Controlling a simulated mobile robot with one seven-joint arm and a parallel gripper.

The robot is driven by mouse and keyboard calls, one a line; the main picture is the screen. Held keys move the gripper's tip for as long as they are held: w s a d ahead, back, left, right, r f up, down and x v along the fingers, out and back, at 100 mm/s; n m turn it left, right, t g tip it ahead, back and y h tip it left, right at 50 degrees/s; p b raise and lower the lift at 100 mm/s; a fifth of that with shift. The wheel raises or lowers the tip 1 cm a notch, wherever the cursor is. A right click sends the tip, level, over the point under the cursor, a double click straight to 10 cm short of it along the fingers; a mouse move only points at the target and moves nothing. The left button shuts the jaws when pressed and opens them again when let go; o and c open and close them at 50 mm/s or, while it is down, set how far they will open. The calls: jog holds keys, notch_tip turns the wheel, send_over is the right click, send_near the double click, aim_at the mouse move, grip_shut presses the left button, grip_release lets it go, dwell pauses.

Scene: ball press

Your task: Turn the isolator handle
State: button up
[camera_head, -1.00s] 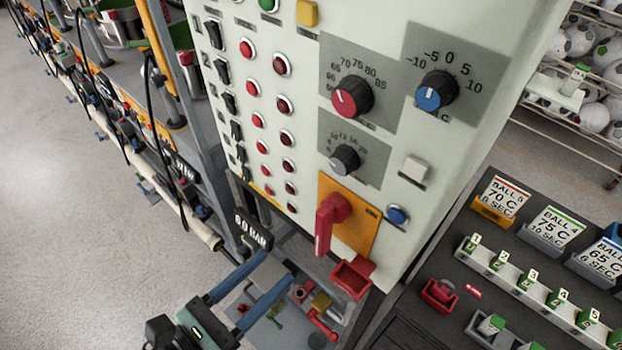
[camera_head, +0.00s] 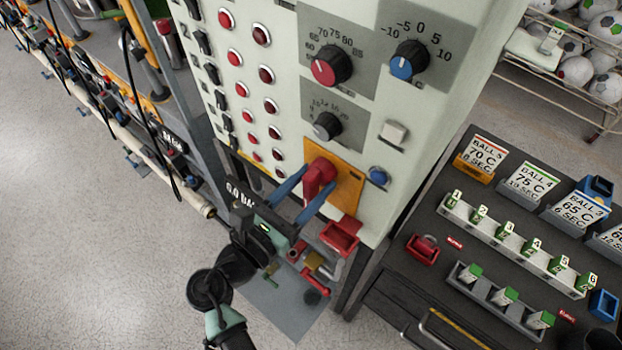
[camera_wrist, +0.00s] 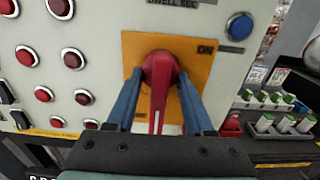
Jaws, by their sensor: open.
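The red isolator handle (camera_head: 319,176) sits on an orange plate (camera_head: 346,188) low on the pale control panel. Its lever points down. In the wrist view the handle (camera_wrist: 160,85) is in the middle, on the orange plate (camera_wrist: 210,62) with an "ON" mark at its upper right. My gripper (camera_head: 306,189) is open, with one blue finger on each side of the lever. In the wrist view the gripper (camera_wrist: 160,100) shows a narrow gap between each finger and the lever at its lower part; contact higher up cannot be told.
A red open box (camera_head: 340,236) juts out just below the plate. A blue button (camera_head: 378,176) is right of it, with knobs (camera_head: 331,66) above and rows of red buttons (camera_head: 266,75) to the left. A dark bench (camera_head: 440,225) with cards and numbered blocks stands at the right.

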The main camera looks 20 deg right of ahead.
grip_shut()
dwell(1.4)
